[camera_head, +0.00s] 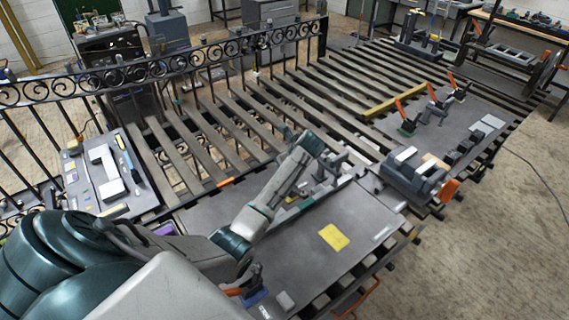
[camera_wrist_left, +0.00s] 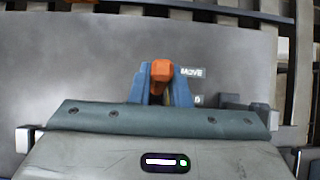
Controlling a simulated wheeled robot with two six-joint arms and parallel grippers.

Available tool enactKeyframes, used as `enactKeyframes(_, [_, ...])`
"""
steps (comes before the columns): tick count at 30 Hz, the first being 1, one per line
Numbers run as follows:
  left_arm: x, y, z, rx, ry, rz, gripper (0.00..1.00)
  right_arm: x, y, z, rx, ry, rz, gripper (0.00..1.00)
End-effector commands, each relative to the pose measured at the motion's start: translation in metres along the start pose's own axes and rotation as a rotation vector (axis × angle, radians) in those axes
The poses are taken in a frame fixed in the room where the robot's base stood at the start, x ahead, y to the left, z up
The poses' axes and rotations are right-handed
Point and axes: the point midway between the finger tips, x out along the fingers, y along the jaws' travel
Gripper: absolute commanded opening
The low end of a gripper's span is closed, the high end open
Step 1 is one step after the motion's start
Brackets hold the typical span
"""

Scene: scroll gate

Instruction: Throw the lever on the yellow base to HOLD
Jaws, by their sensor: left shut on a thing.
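My left gripper (camera_wrist_left: 162,88) has its two blue fingers closed on an orange lever handle (camera_wrist_left: 161,70) in the left wrist view. A little yellow shows below the handle, between the fingers; the rest of the base is hidden by my gripper. A label reading MOVE (camera_wrist_left: 192,72) lies just right of the fingers. A second label (camera_wrist_left: 196,100) below it is mostly covered, so its word cannot be read. In the head view my left arm reaches over the grey plate, and its gripper (camera_head: 328,170) hides the lever. My right gripper is not in view.
Other orange-handled levers stand on the far right plate (camera_head: 440,140), and one (camera_head: 250,285) near the front. A grey motor-like unit (camera_head: 412,176) stands right of my gripper. A yellow sheet (camera_head: 333,237) lies on the near plate. A black scroll railing (camera_head: 170,62) runs behind.

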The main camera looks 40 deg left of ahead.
Motion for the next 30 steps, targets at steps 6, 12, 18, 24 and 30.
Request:
enactKeyframes(6, [0.000, 0.000, 0.000, 0.000, 0.001, -0.001, 0.38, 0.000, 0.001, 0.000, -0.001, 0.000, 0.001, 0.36])
enactKeyframes(12, [0.000, 0.000, 0.000, 0.000, 0.001, 0.000, 0.38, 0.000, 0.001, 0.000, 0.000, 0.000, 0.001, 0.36])
enactKeyframes(18, [-0.008, -0.001, -0.001, 0.000, 0.001, -0.002, 0.38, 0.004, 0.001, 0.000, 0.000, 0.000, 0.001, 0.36])
enactKeyframes(24, [-0.044, -0.002, -0.002, -0.002, 0.001, -0.007, 0.38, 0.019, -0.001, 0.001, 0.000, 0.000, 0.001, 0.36])
enactKeyframes(30, [-0.082, -0.001, -0.002, -0.002, 0.002, -0.004, 0.38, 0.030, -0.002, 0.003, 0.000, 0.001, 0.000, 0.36])
